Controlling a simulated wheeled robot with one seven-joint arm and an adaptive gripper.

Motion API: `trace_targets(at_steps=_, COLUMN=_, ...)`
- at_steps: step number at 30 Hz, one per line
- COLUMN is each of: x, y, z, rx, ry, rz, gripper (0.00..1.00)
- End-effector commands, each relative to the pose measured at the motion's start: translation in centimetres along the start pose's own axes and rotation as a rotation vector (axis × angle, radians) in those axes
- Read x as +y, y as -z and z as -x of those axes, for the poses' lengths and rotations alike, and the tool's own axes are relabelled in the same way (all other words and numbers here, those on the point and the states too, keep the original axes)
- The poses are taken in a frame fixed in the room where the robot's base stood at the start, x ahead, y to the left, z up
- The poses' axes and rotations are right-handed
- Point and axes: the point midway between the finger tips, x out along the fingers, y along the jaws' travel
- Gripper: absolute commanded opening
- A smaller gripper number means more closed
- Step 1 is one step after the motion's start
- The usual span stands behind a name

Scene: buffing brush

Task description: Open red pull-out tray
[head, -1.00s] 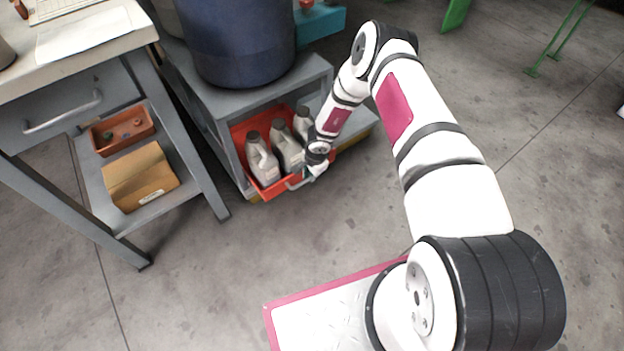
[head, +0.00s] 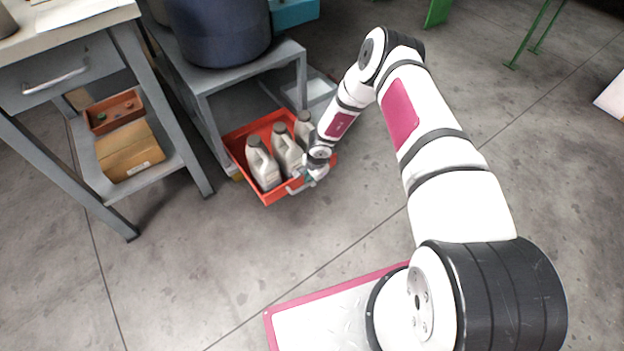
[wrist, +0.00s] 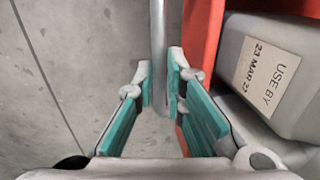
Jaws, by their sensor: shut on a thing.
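The red pull-out tray (head: 238,139) sticks out from under the grey stand in the head view. It holds several grey bottles (head: 262,164). Its front carries a grey bar handle (head: 296,188). My gripper (head: 305,180) is at this handle, partly hidden by my wrist. In the wrist view, the teal-padded fingers of my gripper (wrist: 168,92) are on either side of the handle bar (wrist: 158,40) and shut on it. The red tray wall (wrist: 200,45) and a labelled bottle (wrist: 270,75) are right of the fingers.
The grey stand (head: 250,68) carries a large dark blue drum (head: 218,30). A workbench with a drawer (head: 60,82) stands at the left, with a cardboard box (head: 130,152) on its lower shelf. The floor in front of the tray is clear.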

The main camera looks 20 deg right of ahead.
Motion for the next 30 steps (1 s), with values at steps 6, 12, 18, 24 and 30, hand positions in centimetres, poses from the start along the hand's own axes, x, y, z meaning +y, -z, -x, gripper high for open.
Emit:
trace_targets(at_steps=6, x=0.16, y=-0.04, z=-0.09, rx=0.0, ry=-0.003, rz=0.0, gripper=0.0)
trace_targets(at_steps=12, x=0.17, y=-0.04, z=-0.1, rx=0.0, ry=-0.003, rz=0.0, gripper=0.0)
trace_targets(at_steps=18, x=0.18, y=-0.04, z=-0.1, rx=-0.001, ry=-0.003, rz=0.0, gripper=0.16)
trace_targets(at_steps=24, x=0.1, y=-0.03, z=-0.06, rx=0.0, ry=-0.002, rz=0.0, gripper=0.31)
trace_targets(at_steps=30, x=0.02, y=-0.01, z=0.08, rx=0.0, ry=0.0, rz=0.0, gripper=0.31)
